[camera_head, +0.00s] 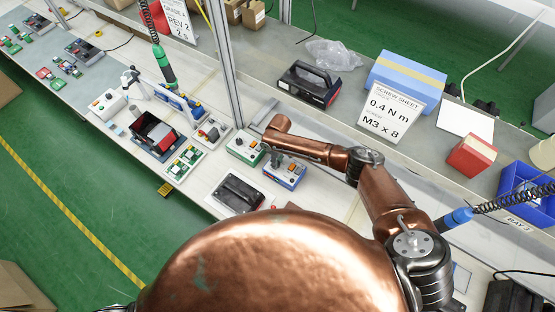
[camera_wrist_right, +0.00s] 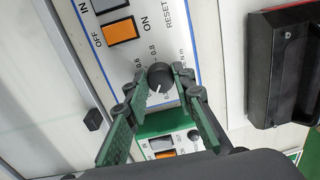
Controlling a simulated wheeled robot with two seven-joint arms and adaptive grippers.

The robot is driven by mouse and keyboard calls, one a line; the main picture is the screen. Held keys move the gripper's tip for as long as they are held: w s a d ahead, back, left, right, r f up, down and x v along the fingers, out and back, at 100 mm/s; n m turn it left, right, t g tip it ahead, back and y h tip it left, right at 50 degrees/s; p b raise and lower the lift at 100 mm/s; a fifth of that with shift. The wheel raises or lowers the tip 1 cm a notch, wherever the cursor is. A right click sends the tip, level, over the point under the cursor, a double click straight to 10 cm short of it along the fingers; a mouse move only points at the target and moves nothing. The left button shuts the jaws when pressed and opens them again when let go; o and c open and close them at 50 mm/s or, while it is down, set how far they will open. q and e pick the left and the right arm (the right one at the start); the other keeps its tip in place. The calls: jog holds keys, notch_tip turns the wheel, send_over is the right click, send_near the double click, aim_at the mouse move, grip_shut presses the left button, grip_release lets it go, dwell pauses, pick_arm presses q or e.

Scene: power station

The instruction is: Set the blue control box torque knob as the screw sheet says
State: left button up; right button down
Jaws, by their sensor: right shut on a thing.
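The blue control box (camera_head: 291,176) stands on the bench, with a pale top panel that fills the upper wrist view (camera_wrist_right: 183,52). Its black torque knob (camera_wrist_right: 160,77) shows a white line pointing down and slightly left in the wrist view. Printed marks 0.6 and 0.8 show beside it; other marks are hidden by the fingers. My right gripper (camera_head: 277,158) is over the box, its green fingers (camera_wrist_right: 161,80) shut around the knob. The screw sheet (camera_head: 396,106) reads 0.4 N m, M3 x 8. My left gripper is not in view.
A green control box (camera_head: 243,148) stands close beside the blue one and shows below the fingers in the wrist view (camera_wrist_right: 168,146). A black case (camera_head: 239,193) lies nearby on the bench. A blue bin (camera_head: 517,180) and red box (camera_head: 471,155) stand farther right.

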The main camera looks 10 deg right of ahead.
aim_at(279, 162)
jog(key=shift+m+p, duration=0.65)
jog(key=shift+m, duration=0.45)
jog(key=c, duration=1.6)
grip_release()
jog(key=r, duration=1.2)
jog(key=shift+w+d, duration=0.15)
jog(key=shift+d, duration=0.15)
jog(key=shift+f, duration=0.1)
